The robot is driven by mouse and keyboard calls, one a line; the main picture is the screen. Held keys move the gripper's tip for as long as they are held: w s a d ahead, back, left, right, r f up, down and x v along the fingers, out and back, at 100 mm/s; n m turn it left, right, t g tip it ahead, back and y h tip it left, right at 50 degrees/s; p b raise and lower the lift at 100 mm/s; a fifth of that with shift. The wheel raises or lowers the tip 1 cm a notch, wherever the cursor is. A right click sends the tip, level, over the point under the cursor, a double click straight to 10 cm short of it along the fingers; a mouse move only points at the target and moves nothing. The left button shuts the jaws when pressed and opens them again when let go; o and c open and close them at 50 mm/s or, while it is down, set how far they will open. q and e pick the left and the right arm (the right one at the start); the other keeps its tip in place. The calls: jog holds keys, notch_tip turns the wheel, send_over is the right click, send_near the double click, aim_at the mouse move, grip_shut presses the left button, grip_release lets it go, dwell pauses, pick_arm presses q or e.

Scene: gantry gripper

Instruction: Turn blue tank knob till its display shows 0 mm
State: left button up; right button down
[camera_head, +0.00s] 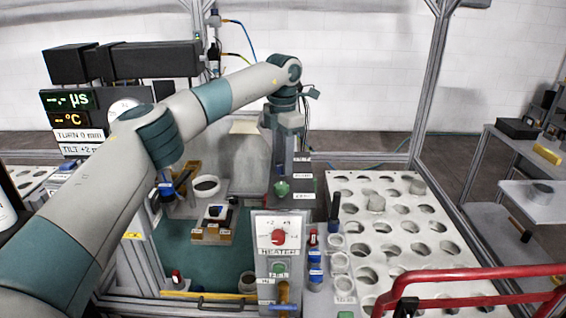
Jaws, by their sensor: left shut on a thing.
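My left arm comes in from the lower left, and its wrist bends down at the middle. My left gripper (281,164) points down just above a green knob (282,188) on the labelled post. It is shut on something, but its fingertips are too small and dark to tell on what. A blue knob-like part (166,188) shows at the left, beside the arm and well apart from this gripper. A display (78,135) at the left reads "TURN 0 mm", with a "TILT" line partly covered by my arm. My right gripper is not in view.
A heater panel with a red knob (278,237) stands in front of the post. A white rack (440,285) with many round holes fills the right. Red rails (470,273) cross the lower right.

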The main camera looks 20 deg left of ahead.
pick_arm(q)
jog(key=shift+r+n, duration=0.1)
jog(key=shift+n, duration=0.4)
jog(key=shift+w+n, duration=0.1)
jog(key=shift+n, duration=0.3)
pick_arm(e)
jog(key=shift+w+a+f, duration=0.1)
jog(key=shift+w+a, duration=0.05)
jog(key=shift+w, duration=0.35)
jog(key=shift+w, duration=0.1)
pick_arm(q)
jog(key=o, duration=1)
jog(key=shift+o, duration=0.2)
jog(key=shift+r, duration=0.1)
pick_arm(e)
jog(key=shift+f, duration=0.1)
